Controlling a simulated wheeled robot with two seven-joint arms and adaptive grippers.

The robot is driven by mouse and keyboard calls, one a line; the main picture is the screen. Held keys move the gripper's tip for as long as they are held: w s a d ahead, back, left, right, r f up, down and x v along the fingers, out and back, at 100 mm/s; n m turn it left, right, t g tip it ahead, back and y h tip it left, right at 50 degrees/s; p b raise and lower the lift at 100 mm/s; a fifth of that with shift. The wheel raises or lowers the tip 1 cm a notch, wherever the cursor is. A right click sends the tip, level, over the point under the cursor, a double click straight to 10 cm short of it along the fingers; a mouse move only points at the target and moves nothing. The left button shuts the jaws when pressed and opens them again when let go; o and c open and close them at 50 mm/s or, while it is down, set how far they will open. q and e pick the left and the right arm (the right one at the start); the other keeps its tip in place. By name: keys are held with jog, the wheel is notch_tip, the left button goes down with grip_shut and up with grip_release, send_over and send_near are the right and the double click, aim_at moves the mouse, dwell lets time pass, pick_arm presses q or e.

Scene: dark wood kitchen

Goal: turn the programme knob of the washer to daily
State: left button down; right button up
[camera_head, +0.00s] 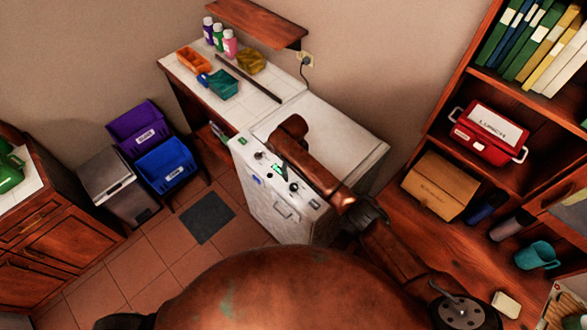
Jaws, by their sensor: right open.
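The white washer (340,150) stands in the middle of the head view, with its control panel along the top front edge. My right arm reaches over the washer from the lower right. My right gripper (282,164) is open above the panel by the display, partly hidden by my arm; contact cannot be told. My left gripper is not in view.
A white-tiled counter (262,104) with bottles and small bins adjoins the washer at the back left. Purple (138,120) and blue (165,165) bins stand left. A wooden shelf unit (445,95) rises at the right. Tiled floor with a grey mat (207,218) lies open before the washer.

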jog(key=shift+r, duration=1.15)
